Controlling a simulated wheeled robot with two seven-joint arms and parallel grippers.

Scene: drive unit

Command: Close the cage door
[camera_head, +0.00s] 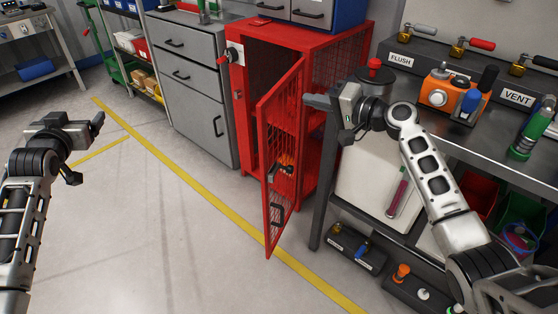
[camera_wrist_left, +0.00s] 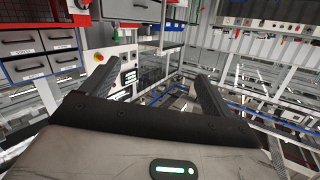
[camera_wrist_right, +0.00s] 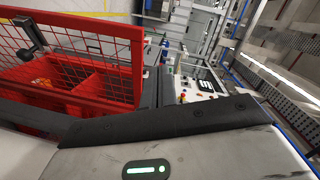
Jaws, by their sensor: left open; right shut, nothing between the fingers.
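The red cage (camera_head: 335,55) stands against the cabinets in the head view. Its red mesh door (camera_head: 283,130) stands open, swung out towards me, with its free edge at the lower left. My right gripper (camera_head: 312,102) is shut and empty, just right of the door's upper part; contact cannot be told. The right wrist view shows red mesh (camera_wrist_right: 85,55) with a black handle (camera_wrist_right: 28,36) close by. My left gripper (camera_head: 97,124) is open and empty, far left of the door; its spread fingers show in the left wrist view (camera_wrist_left: 150,88).
A grey workbench (camera_head: 450,110) with an orange device (camera_head: 440,92) and a green bottle (camera_head: 530,130) stands at the right, close to my right arm. Grey drawers (camera_head: 195,90) stand left of the cage. The floor between my left gripper and the door is clear.

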